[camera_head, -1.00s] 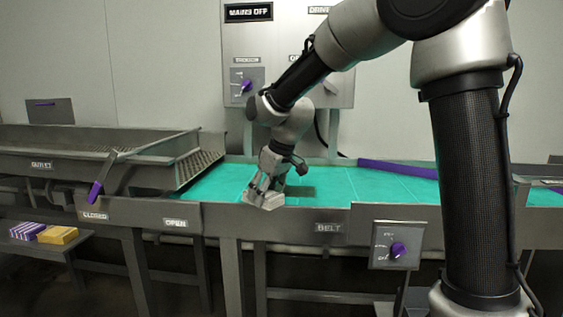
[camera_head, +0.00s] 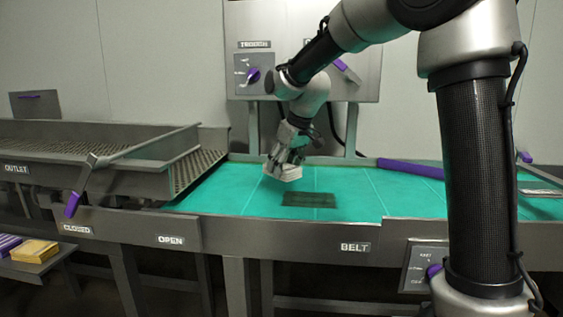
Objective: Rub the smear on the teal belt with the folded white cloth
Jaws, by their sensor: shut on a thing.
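The teal belt (camera_head: 345,182) runs across the middle of the view. A dark rectangular smear (camera_head: 308,199) lies on it, just right of and in front of my gripper. My gripper (camera_head: 285,164) is shut on the folded white cloth (camera_head: 284,173) at the far part of the belt. The cloth is low over the belt; I cannot tell whether it touches. The smear is fully in view and not covered by the cloth.
A grey outlet chute (camera_head: 190,165) with a purple-tipped lever (camera_head: 73,204) stands at the left. A purple guide bar (camera_head: 410,168) lies along the belt's far right. A panel with a purple knob (camera_head: 433,270) is in front. The belt's front rim (camera_head: 300,230) is raised.

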